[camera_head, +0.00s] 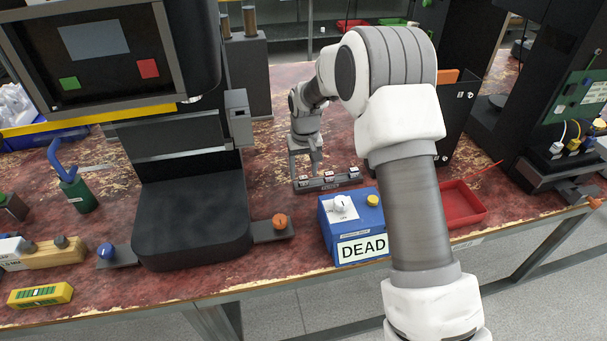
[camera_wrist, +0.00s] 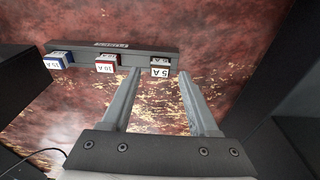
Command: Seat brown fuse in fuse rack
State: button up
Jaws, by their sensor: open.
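The fuse rack (camera_wrist: 120,47) is a dark bar lying on the worn red bench, and it also shows in the head view (camera_head: 340,184). The brown fuse (camera_wrist: 160,69), with a white 5 A label, is at the rack's right end in the wrist view. It lines up with the other fuses; I cannot tell how deep it sits. My gripper (camera_wrist: 160,75) is open, one finger on each side of the brown fuse, with a visible gap at the right finger. In the head view my gripper (camera_head: 305,165) is at the rack's left end.
A red 10 A fuse (camera_wrist: 106,65) and a blue 15 A fuse (camera_wrist: 59,61) are in the same rack. A blue box (camera_head: 352,222) marked DEAD stands in front of the rack. A red tray (camera_head: 461,205) is to the right, and a black machine base (camera_head: 190,215) to the left.

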notch_tip(320, 180, up, 9)
jog(key=s+p, duration=0.1)
jog(key=s+d+r+m+t, duration=0.1)
jog(key=s+d+r, duration=0.3)
jog(key=s+r, duration=0.35)
jog(key=s+d+r+t, duration=0.1)
jog(key=s+d+r, duration=0.3)
jog(key=s+r, duration=0.4)
jog(key=s+d+t, duration=0.1)
jog(key=s+d, duration=0.1)
jog(key=s, duration=0.7)
jog(key=s+d+r+m+t, duration=0.1)
jog(key=s+d, duration=0.1)
jog(key=s, duration=0.7)
jog(key=shift+r, duration=0.3)
jog(key=shift+s+r+p, duration=0.1)
jog(key=shift+r+p, duration=0.05)
jog(key=shift+p, duration=0.15)
